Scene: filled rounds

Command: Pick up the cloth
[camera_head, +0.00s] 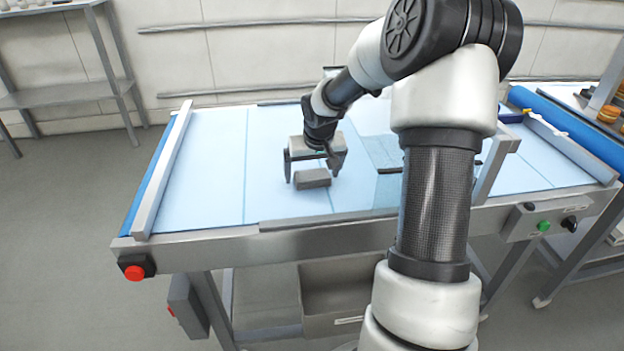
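A small grey, block-shaped thing (313,179), which looks like the folded cloth, lies on the pale blue belt of the table. My gripper (312,177) is over the belt with its two fingers spread wide apart, pointing down. The fingers appear to either side of the grey cloth, and a gap shows between them and it. I cannot tell how high the fingertips are above the belt. Nothing shows held in my gripper.
The conveyor table (205,180) has raised side rails and a clear panel (385,152) right of my gripper. A red button (134,273) sits at its front left corner. A metal shelf (62,94) stands at the back left. The belt's left part is clear.

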